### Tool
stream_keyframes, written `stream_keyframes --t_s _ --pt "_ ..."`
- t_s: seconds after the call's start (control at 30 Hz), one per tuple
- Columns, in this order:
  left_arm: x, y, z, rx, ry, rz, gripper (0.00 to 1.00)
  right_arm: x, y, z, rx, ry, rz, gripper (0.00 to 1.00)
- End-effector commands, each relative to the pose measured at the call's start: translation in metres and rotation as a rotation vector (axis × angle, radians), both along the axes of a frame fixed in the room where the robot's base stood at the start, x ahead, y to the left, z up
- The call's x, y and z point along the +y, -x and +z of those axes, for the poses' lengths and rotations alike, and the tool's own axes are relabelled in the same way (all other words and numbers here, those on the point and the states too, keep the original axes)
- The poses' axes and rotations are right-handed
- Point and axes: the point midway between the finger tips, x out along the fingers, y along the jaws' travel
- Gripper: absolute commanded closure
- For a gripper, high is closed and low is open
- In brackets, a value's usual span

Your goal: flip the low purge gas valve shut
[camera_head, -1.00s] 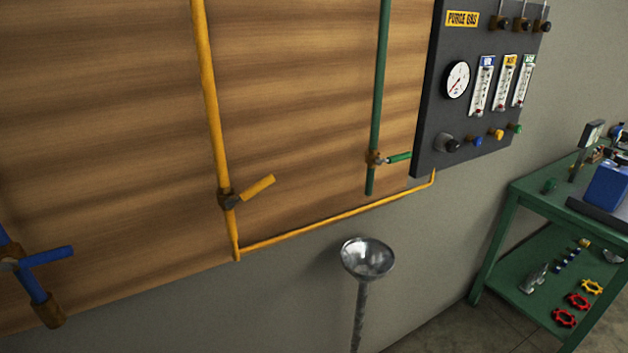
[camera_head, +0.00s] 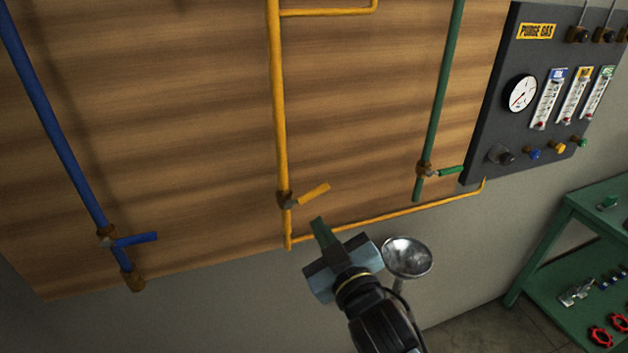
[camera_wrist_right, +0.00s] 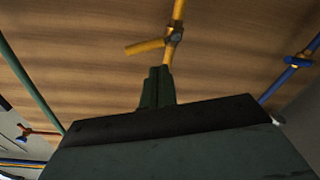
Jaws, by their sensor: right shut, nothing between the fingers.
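The yellow purge gas pipe (camera_head: 281,110) runs down the wooden board. Its low valve (camera_head: 287,199) has a yellow lever (camera_head: 314,194) sticking out to the right and slightly up, across the pipe. My right gripper (camera_head: 318,222) is shut and empty, its fingertips just below and right of the valve in the head view. In the right wrist view the shut fingers (camera_wrist_right: 157,88) point toward the valve (camera_wrist_right: 173,34), whose lever (camera_wrist_right: 145,46) extends left. A gap shows between fingertips and lever there. My left gripper is not in view.
A blue valve lever (camera_head: 136,240) is at the left and a green one (camera_head: 450,171) at the right. The PURGE GAS panel (camera_head: 492,130) is at upper right. A metal funnel (camera_head: 407,257) stands right of my gripper. A green shelf (camera_head: 560,275) is at lower right.

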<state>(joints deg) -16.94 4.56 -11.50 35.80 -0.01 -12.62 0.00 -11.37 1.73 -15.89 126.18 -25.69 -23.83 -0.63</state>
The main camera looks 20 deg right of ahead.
Motion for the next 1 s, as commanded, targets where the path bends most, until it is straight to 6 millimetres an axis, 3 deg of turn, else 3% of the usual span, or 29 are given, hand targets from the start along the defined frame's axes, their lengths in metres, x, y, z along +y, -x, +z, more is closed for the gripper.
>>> stream_keyframes --t_s 0.03,0.1,0.27,0.6,0.77,0.83,1.0 --pt "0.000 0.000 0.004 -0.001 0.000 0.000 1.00 -0.001 0.003 0.021 -0.035 -0.004 -0.005 1.00" --pt "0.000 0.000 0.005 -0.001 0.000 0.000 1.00 -0.003 0.006 0.037 -0.065 -0.005 -0.010 1.00" --pt "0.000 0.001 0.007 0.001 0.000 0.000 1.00 -0.003 -0.001 0.048 -0.085 -0.005 -0.014 1.00" --pt "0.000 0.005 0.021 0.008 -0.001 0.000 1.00 0.002 -0.066 0.058 -0.083 -0.006 -0.013 1.00" --pt "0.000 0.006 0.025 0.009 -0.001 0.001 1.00 0.003 -0.093 0.056 -0.079 -0.005 -0.014 1.00" --pt "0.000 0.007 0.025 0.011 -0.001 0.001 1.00 -0.002 -0.087 0.041 -0.075 -0.005 -0.015 1.00" --pt "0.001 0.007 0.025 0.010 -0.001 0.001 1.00 -0.009 -0.084 0.026 -0.079 -0.006 -0.014 1.00"
